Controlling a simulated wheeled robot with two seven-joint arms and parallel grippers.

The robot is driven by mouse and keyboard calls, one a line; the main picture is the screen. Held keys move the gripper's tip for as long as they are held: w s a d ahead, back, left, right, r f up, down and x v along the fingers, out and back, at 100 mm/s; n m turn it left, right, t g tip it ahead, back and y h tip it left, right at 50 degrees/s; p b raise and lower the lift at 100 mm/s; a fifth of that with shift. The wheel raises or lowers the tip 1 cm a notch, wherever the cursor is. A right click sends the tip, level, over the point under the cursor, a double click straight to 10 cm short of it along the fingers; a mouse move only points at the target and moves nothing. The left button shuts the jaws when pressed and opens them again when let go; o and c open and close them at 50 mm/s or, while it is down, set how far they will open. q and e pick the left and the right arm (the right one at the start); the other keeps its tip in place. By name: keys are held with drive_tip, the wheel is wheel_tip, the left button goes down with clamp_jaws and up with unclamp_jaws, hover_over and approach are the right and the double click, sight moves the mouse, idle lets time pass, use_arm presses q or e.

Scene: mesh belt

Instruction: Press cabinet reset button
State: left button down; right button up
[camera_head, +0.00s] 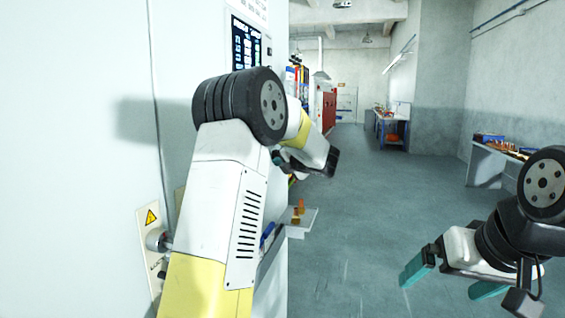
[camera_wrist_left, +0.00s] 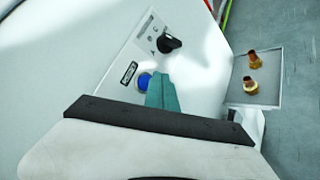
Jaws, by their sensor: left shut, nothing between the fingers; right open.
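A blue round push button (camera_wrist_left: 144,82) sits on the light panel of the cabinet in the left wrist view, beside a small black-framed label (camera_wrist_left: 129,73). My left gripper (camera_wrist_left: 163,92) is shut and empty. Its teal fingertips appear right beside the button and cover its right edge; I cannot tell whether they touch it. In the head view the left gripper (camera_head: 278,158) is mostly hidden behind my own arm, and the button is not visible. My right gripper (camera_head: 441,283) is open and empty, over the floor at the lower right.
A black rotary switch (camera_wrist_left: 170,42) is above the button. A grey tray (camera_wrist_left: 268,92) with brass fittings sticks out to the right. The white cabinet wall (camera_head: 75,120) fills the left, with a warning plate (camera_head: 148,222). A workbench (camera_head: 490,165) stands right; the aisle floor is clear.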

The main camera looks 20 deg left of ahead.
use_arm(q)
drive_tip(key=shift+a, duration=0.15)
drive_tip(key=shift+a, duration=0.25)
drive_tip(key=shift+a, duration=0.55)
idle(0.9)
drive_tip(key=shift+d, duration=0.9)
drive_tip(key=d, duration=0.5)
drive_tip(key=shift+s, duration=0.1)
idle(0.4)
